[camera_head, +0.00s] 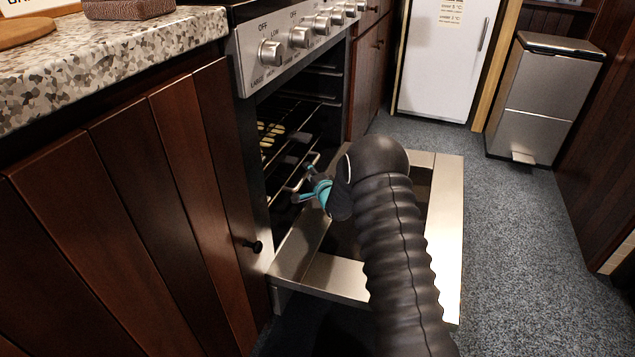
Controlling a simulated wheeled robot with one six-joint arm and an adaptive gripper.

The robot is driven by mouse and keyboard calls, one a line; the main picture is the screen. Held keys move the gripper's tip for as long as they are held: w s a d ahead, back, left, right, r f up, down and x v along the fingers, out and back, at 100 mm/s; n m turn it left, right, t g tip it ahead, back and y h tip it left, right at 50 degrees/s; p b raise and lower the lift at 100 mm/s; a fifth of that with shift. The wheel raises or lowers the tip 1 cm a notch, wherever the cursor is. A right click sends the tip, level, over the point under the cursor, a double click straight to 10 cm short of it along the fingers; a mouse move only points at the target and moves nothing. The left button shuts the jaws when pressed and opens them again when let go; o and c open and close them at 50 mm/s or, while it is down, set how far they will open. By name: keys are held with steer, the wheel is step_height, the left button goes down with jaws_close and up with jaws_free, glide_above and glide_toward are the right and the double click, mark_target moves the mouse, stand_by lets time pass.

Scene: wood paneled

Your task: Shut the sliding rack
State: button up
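The sliding rack (284,163) is a dark wire rack inside the open oven. A shiny rail at its front edge (303,177) sticks out a little over the lowered oven door (446,215). Some pale yellowish pieces (270,133) show at the rack's far left. My gripper (309,190), with teal and dark fingers, is at the rack's front edge, close to the rail. I cannot tell whether it touches the rail or how far the fingers are apart. My dark ribbed arm hides part of the door and the rack's near right side.
Wood cabinets with a black knob (254,246) and a speckled countertop (100,60) stand close on the left. Oven knobs (300,37) line the panel above. A white fridge (445,60) and a steel bin (545,95) stand behind. The grey floor (520,260) on the right is clear.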

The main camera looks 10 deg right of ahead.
steer(key=v, duration=1)
steer(key=shift+s, duration=0.15)
steer(key=s+d+r+n+g+h+p, duration=0.25)
steer(key=s+r, duration=0.45)
steer(key=r, duration=0.5)
steer(key=s+d+r+n+g+h+p, duration=0.25)
steer(key=s+r, duration=0.55)
steer(key=r, duration=0.4)
steer(key=s+r+n+g+p, duration=0.1)
steer(key=s+r+n, duration=0.1)
steer(key=s, duration=0.8)
steer(key=s+r+n+g+p, duration=0.2)
steer(key=s+r+n, duration=0.1)
steer(key=s, duration=0.8)
steer(key=s+r+n+g+p, duration=0.1)
steer(key=s+r+n+g, duration=0.1)
steer(key=s, duration=0.9)
steer(key=shift+s+r+n+p, duration=0.3)
steer(key=shift+r+n, duration=0.1)
steer(key=shift+r, duration=0.2)
steer(key=shift+d, duration=0.2)
